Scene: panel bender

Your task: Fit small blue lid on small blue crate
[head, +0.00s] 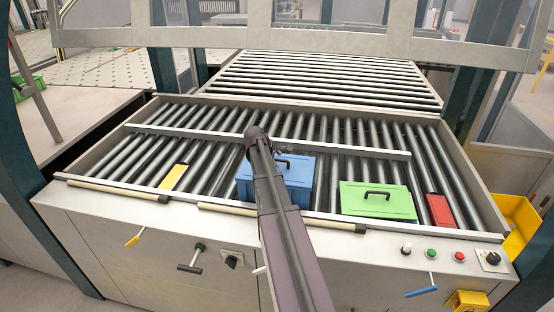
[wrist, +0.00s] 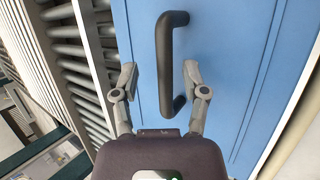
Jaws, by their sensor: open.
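A blue lid (head: 300,167) with a black bar handle (head: 285,160) lies on top of the blue crate (head: 301,193) on the rollers, left of the green box. I cannot tell from the frames how fully the lid is seated. In the wrist view the blue lid (wrist: 223,50) fills most of the picture, with its handle (wrist: 165,60) running lengthwise. My gripper (wrist: 161,76) is open, one finger on each side of the handle, with visible gaps and nothing held. In the head view my arm hides part of the blue lid and crate, and most of the gripper.
A green box (head: 376,203) with a black handle stands to the right, with a red block (head: 441,209) beside it. A yellow block (head: 173,177) lies to the left. A metal rail (head: 340,147) crosses the rollers behind the boxes. Free rollers lie between these things.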

